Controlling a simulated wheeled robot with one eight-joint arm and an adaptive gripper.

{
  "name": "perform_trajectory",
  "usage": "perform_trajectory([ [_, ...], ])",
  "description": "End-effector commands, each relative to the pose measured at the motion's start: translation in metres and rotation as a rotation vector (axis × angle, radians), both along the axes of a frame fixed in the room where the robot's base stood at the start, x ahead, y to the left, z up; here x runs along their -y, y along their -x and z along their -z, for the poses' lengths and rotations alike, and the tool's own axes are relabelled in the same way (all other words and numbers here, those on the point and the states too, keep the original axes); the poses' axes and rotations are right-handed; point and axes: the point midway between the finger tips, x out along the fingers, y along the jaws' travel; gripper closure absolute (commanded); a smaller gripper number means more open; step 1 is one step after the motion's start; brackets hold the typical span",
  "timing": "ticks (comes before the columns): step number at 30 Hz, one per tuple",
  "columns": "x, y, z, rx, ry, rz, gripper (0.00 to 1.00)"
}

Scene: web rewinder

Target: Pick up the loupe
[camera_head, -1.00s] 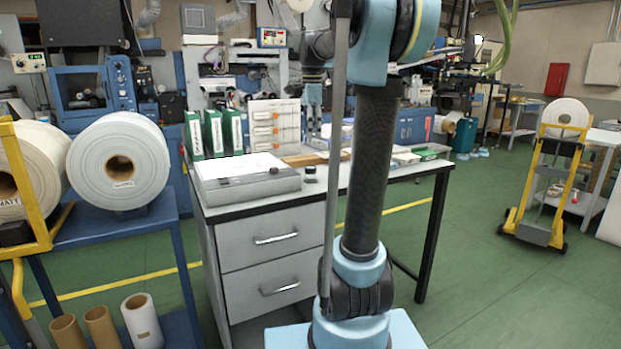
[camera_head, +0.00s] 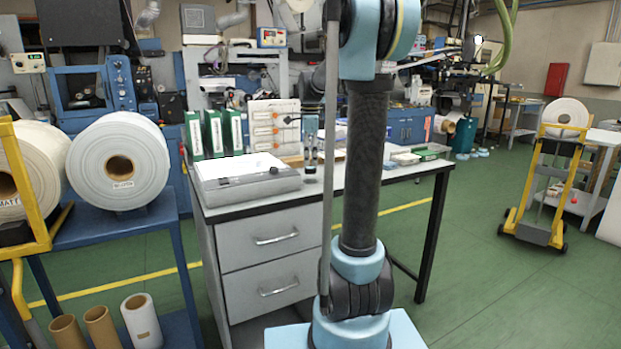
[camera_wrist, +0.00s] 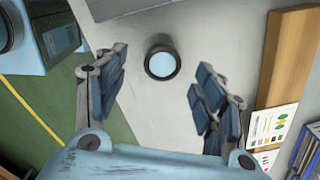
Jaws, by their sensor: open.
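The loupe (camera_wrist: 162,62) is a short dark cylinder with a pale blue lens, standing on the grey desk top (camera_wrist: 145,105) in the wrist view. It shows small and dark in the head view (camera_head: 310,170), just right of the light box. My gripper (camera_wrist: 160,84) is open and empty, with its blue-padded fingers on either side of the view. The loupe lies ahead of the fingertips, roughly between their lines and slightly toward the left finger. In the head view my gripper (camera_head: 311,148) is just above the loupe; whether they touch is unclear.
A grey light box (camera_head: 247,182) stands left of the loupe. In the wrist view, a wooden strip (camera_wrist: 287,62) and a printed colour card (camera_wrist: 272,125) lie to the right. Green binders (camera_head: 214,132) and a white organiser (camera_head: 273,127) stand behind. Bare desk surrounds the loupe.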

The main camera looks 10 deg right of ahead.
Motion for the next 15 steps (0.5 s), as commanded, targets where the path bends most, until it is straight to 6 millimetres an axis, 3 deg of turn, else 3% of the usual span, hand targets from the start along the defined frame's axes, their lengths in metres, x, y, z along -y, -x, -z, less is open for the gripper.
perform_trajectory([
  [7,-0.001,-0.002,0.014,0.000,0.000,-0.001,0.37],
  [15,-0.002,-0.006,0.049,0.000,0.000,-0.001,0.37],
])
